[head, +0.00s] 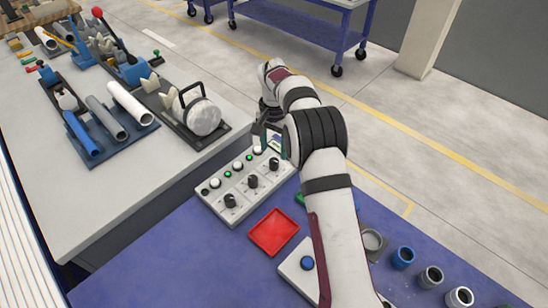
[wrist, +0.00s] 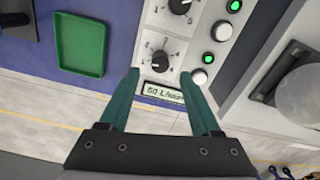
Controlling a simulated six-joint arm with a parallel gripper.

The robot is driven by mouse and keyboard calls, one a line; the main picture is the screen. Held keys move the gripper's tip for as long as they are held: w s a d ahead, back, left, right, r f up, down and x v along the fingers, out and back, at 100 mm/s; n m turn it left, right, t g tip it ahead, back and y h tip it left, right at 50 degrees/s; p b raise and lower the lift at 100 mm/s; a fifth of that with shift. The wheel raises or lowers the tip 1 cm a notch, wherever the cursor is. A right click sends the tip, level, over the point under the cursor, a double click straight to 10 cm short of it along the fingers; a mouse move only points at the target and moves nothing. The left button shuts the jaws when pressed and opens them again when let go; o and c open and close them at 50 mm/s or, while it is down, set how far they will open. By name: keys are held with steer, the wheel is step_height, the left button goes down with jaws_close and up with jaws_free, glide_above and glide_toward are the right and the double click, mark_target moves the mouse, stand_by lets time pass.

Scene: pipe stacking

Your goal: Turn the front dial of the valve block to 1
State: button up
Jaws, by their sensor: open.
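The valve block (head: 234,215) is a pale panel with a row of black dials, white buttons and green lights, on the blue table. The dial nearest the viewer (head: 230,201), a middle dial (head: 252,181) and a far dial (head: 273,165) show in the head view. My gripper (head: 272,143) is above the far end of the block, open and empty. In the wrist view my gripper's fingertips (wrist: 160,74) straddle the space by a black dial (wrist: 160,62) and a display (wrist: 163,93) reading about 50 L/min. The dial's pointer setting is too small to read.
A red tray (head: 273,232) lies in front of the block, and a green tray (wrist: 80,42) lies beside it. A grey bench (head: 150,175) with pipes and vises is left.

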mark_target(274, 160)
step_height(274, 160, down, 5)
stand_by(0.3)
jaws_close()
